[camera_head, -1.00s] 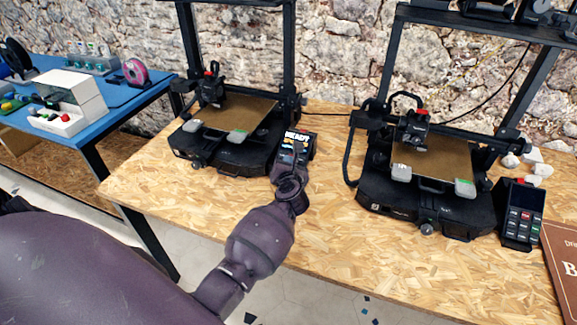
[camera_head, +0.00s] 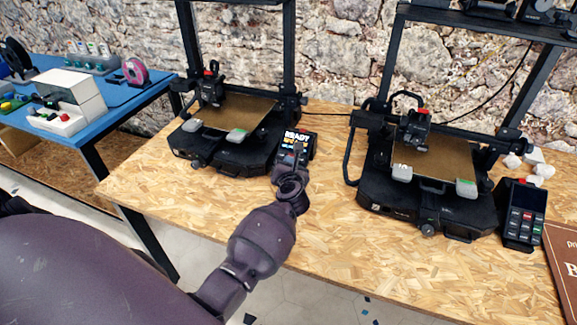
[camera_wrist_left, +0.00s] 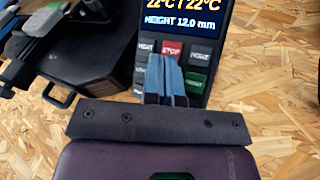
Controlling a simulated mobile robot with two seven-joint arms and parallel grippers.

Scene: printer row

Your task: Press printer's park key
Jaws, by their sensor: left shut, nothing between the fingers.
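The left printer (camera_head: 235,120) stands on the wooden table with its control panel (camera_head: 298,142) at its front right corner. The panel's lit screen shows READY at the top. In the left wrist view the screen (camera_wrist_left: 180,18) reads 22°C / 22°C and HEIGHT 12.0 mm. Below it are a HEAT key (camera_wrist_left: 146,47), a red STOP key (camera_wrist_left: 172,48) and several dark keys. My left gripper (camera_head: 296,158) is shut and empty, its fingertips over the middle of the keypad; it also shows in the wrist view (camera_wrist_left: 165,62). The fingers hide some keys; I cannot tell whether they touch. No park label is readable.
A second printer (camera_head: 430,170) stands to the right with its own keypad panel (camera_head: 522,215). A brown book or sign (camera_head: 563,258) lies at the right edge. A blue table (camera_head: 115,90) stands at the left. The table front (camera_head: 370,255) is bare.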

